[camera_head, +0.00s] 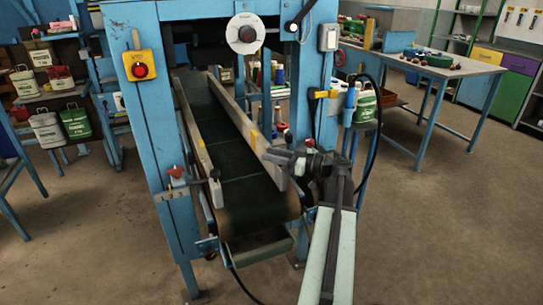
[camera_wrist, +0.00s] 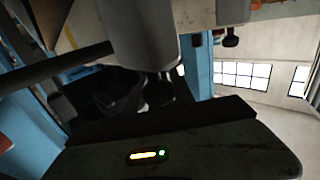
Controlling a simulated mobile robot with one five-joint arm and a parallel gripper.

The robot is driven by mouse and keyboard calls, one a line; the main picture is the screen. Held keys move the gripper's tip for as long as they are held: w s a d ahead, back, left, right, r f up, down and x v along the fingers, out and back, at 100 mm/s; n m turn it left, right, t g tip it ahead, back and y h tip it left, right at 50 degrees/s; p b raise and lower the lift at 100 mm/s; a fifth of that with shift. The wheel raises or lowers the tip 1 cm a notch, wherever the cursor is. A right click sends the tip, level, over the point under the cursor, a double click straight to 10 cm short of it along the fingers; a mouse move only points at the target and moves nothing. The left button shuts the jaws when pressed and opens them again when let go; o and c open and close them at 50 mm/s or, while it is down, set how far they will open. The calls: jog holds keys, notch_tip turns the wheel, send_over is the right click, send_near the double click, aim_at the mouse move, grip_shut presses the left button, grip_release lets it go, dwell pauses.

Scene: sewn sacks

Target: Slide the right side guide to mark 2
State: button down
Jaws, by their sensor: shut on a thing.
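The right side guide (camera_head: 232,108) is a long pale rail along the right edge of the dark belt (camera_head: 228,160). A small yellow patch shows on it near its front end. My gripper (camera_head: 272,156) reaches in from the right at the guide's front end and is shut on it there. The gripped part is hidden by my gripper in the head view. The wrist view is dark and close, and I cannot make out the grip in it.
The left side guide (camera_head: 190,130) runs along the belt's other edge. A blue machine frame (camera_head: 165,130) stands around the belt, with a red stop button (camera_head: 141,70) on its left post. A worktable (camera_head: 440,65) stands behind right. The floor at the right is clear.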

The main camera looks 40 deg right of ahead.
dwell(0.7)
jog(key=d, duration=0.1)
jog(key=s+d, duration=0.1)
jog(key=d, duration=0.1)
jog(key=c, duration=1.1)
grip_release()
jog(key=shift+a, duration=0.1)
jog(key=v, duration=0.8)
